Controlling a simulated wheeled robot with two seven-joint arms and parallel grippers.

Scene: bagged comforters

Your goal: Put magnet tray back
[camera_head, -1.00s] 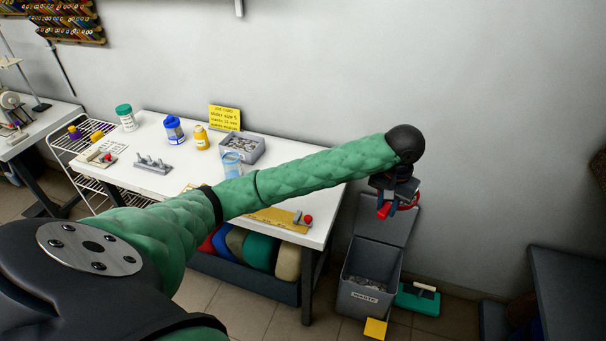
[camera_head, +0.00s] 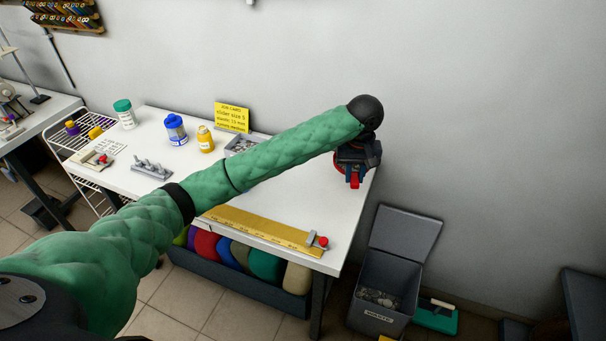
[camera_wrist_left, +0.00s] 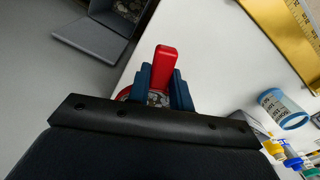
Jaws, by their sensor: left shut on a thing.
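My left gripper (camera_head: 357,158) is shut on the red magnet tray (camera_head: 354,181), above the right end of the white worktable (camera_head: 345,205). In the left wrist view the magnet tray (camera_wrist_left: 166,66) shows as a red handle standing up between the blue fingers of the gripper (camera_wrist_left: 165,88). Part of a round red rim and some small metallic bits show behind the fingers; the rest is hidden. I cannot tell whether it touches the tabletop. My right gripper is not in view.
A long yellow ruler (camera_head: 262,228) lies along the table's front edge. A blue-rimmed clear cup (camera_wrist_left: 282,108), a grey parts box (camera_head: 238,146), bottles and a yellow job card (camera_head: 232,116) are farther left. An open grey waste bin (camera_head: 380,291) stands on the floor right of the table.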

